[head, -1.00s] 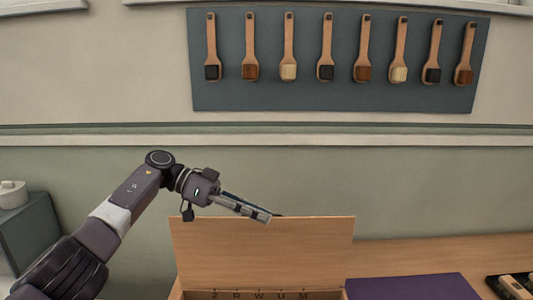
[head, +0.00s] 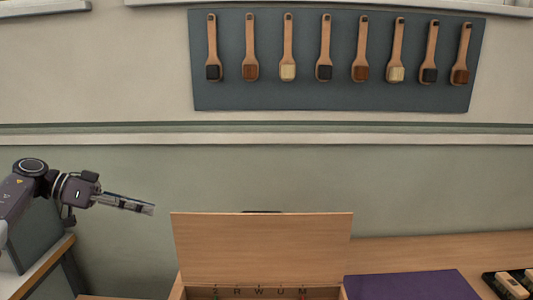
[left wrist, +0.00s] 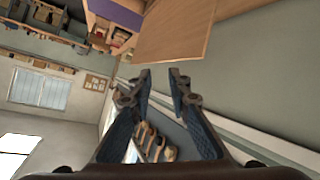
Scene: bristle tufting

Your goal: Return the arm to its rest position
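My left gripper (head: 150,208) is at the left in the head view, in the air to the left of the wooden box's raised lid (head: 262,245) and apart from it. In the left wrist view the two fingers (left wrist: 160,73) stand apart with a gap between their tips and nothing held. My right arm and gripper are not in view.
Several brushes hang on a dark wall panel (head: 335,98). A purple mat (head: 415,287) lies right of the box on the wooden table (head: 440,250), with a dark tray (head: 492,284) of small blocks beyond. A grey cabinet (head: 40,240) stands at left, behind my arm.

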